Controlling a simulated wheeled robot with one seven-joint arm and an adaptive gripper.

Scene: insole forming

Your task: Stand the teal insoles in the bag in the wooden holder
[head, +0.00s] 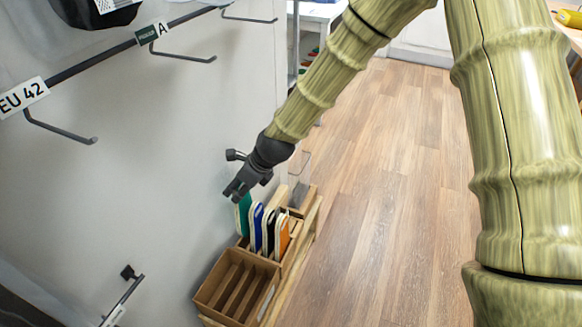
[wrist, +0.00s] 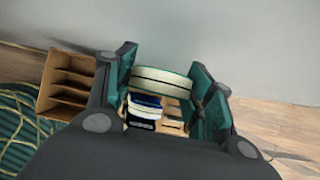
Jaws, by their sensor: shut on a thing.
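My gripper (head: 234,190) is low beside the wall, above a row of insoles. In the wrist view its two fingers are closed on a pale, teal-edged insole pair (wrist: 160,76). In the head view the teal insole (head: 243,214) stands upright just under the fingertips, at the left end of a row of blue (head: 256,222), black and orange (head: 282,236) insoles. The wooden holder (head: 225,305) has slots that look empty and stands in front of that row; it also shows at left in the wrist view (wrist: 50,95). The lower end of the teal insole is hidden. I cannot make out a bag around it.
A wooden rack (head: 312,236) carries the holder and the insoles against the pale wall. Hooks (head: 60,131) with labels stick out from the wall above. A black item (head: 95,12) hangs at upper left. The wooden floor (head: 390,200) to the right is clear.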

